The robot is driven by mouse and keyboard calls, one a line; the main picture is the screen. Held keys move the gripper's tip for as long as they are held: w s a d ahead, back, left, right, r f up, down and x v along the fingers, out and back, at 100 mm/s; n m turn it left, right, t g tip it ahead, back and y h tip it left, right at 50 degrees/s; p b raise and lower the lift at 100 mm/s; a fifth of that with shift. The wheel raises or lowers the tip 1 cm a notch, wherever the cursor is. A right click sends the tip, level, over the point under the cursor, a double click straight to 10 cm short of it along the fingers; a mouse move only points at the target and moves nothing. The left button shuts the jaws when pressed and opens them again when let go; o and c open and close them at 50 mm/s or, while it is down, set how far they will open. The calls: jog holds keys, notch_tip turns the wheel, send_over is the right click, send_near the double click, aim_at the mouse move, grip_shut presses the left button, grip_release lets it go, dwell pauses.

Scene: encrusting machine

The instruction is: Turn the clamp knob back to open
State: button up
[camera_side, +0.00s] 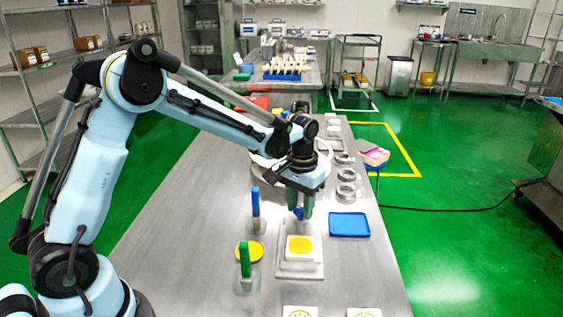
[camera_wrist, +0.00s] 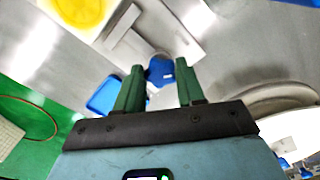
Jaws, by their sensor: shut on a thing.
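The blue clamp knob (camera_side: 299,213) is at the back end of a pale base plate (camera_side: 299,271) on the steel table. A white block with a yellow round top (camera_side: 300,246) sits on that plate in front of the knob. My gripper (camera_side: 298,205) points down over the knob, its green fingers on either side of it. In the wrist view, the knob (camera_wrist: 160,70) shows between the two fingers (camera_wrist: 158,68), and my gripper is shut on it. The fingers partly hide the knob, and its turn angle is hard to tell.
A blue tray (camera_side: 349,225) lies right of the plate. To the left stand a blue-handled tool (camera_side: 256,205), a green-handled tool (camera_side: 245,262) and a yellow disc (camera_side: 254,251). Metal rings (camera_side: 346,190) line the right edge. Two white pieces (camera_side: 300,312) lie at the front.

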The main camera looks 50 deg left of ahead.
aim_at(301, 210)
jog(key=n, duration=0.7)
dwell(0.6)
jog(key=o, duration=1)
jog(key=shift+o, duration=0.2)
notch_tip(301, 210, up, 12)
